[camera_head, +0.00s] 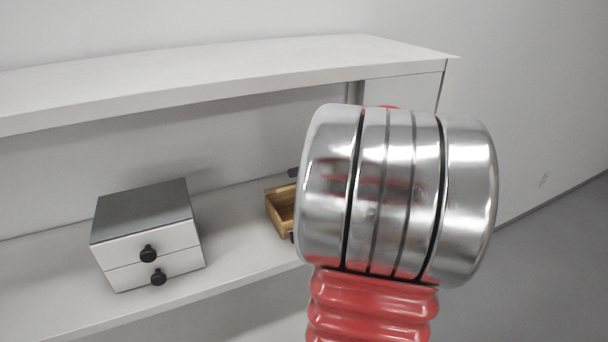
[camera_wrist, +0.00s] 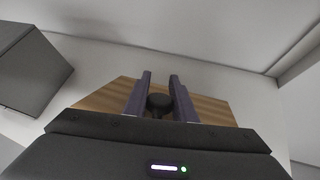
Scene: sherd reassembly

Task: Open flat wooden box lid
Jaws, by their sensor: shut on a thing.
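The wooden box (camera_head: 282,211) stands on the shelf in the head view, partly hidden behind my arm. Its visible left end shows a hollow inside behind low wooden walls. In the wrist view a flat wooden surface with striped grain (camera_wrist: 208,108) lies under my gripper (camera_wrist: 160,77), and a round black knob (camera_wrist: 158,102) shows on it. My two dark purple fingers stand on either side of the knob, shut on it. In the head view only a small bit of a purple finger shows beside my arm, above the box. The box's right part is hidden.
A small grey-topped cabinet (camera_head: 148,232) with two white drawers and black knobs stands left of the box; it also shows in the wrist view (camera_wrist: 35,72). The lower shelf (camera_head: 235,240) is bare between cabinet and box.

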